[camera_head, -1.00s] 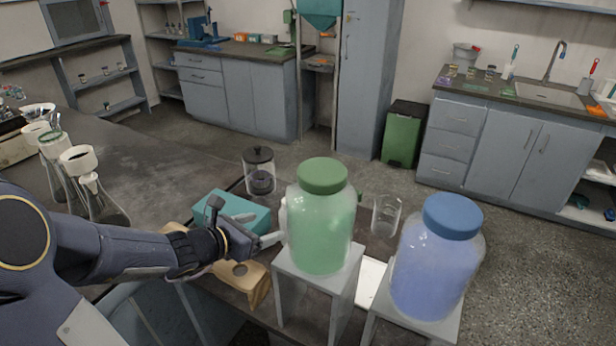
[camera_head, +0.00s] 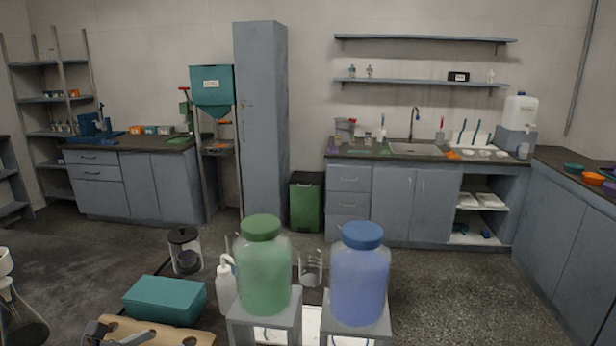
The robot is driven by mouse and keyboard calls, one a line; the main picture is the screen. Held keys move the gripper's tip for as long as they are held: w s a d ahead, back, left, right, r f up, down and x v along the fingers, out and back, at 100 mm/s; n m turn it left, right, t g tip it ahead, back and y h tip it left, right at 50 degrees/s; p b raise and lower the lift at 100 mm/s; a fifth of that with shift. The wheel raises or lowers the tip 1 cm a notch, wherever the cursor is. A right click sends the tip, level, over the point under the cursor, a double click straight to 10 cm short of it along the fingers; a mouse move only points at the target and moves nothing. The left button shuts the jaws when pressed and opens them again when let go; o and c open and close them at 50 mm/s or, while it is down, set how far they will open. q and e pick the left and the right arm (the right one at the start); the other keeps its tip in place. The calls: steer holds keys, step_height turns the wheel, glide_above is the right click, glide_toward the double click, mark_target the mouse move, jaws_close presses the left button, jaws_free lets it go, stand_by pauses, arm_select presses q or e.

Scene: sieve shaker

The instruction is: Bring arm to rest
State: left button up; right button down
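My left gripper (camera_head: 118,338) shows only in part at the bottom left edge, over the wooden stand (camera_head: 170,333). Most of it is cut off by the frame, so whether it is open or shut is unclear. A green-lidded jar (camera_head: 264,270) and a blue-lidded jar (camera_head: 359,278) stand upright on grey stands, to the right of the gripper and apart from it. My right gripper is not in view.
A teal box (camera_head: 166,300), a white wash bottle (camera_head: 227,290), a black-lidded glass jar (camera_head: 185,252) and a glass beaker (camera_head: 311,268) stand close by. A flask (camera_head: 20,318) is at the far left. Open floor lies beyond, before the cabinets and green bin (camera_head: 307,203).

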arm_select(q)
steer(key=s+d+r+m+g+h+p, duration=0.2)
steer(key=s+d+r+m, duration=0.3)
steer(key=m, duration=0.4)
steer(key=s+d+r+m+g+h+p, duration=0.1)
steer(key=s+d+r+m+g+h, duration=0.2)
steer(key=s+d+m, duration=0.45)
steer(key=s+a+f+m+g+y+p, duration=0.1)
steer(key=s+m+y, duration=0.4)
steer(key=s+m, duration=0.5)
steer(key=a+m+g+p, duration=0.1)
steer(key=a+m, duration=0.1)
steer(key=m, duration=0.2)
steer(key=shift+s+a+f+y, duration=0.15)
steer(key=shift+s+y, duration=0.1)
steer(key=shift+y, duration=0.05)
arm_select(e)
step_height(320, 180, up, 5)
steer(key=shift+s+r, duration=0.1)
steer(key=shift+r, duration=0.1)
